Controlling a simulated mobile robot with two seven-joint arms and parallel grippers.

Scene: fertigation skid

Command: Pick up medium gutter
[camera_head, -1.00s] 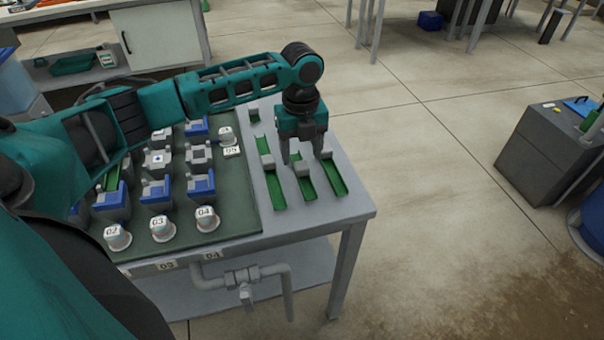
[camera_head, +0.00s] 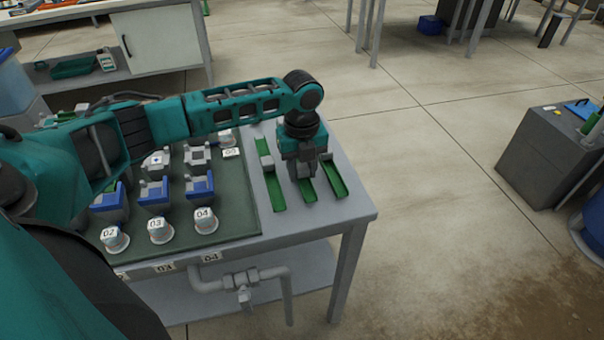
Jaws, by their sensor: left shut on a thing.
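Several green gutters with grey parts lie along the right side of the grey table. My left gripper (camera_head: 305,175) points down over the middle one of the three nearest gutters and is shut on it. This medium gutter (camera_head: 308,192) shows its green near end below the fingers; its far part is hidden by the gripper. It appears at table level; I cannot tell whether it is clear of the surface. A longer gutter (camera_head: 272,187) lies to its left and another gutter (camera_head: 335,180) to its right. My right gripper is not in view.
A dark green mat (camera_head: 235,222) left of the gutters holds blue-and-grey blocks (camera_head: 154,191) and numbered white-topped pots (camera_head: 206,221). My left arm passes over it. The table's right edge is close to the right gutter. Open floor lies beyond.

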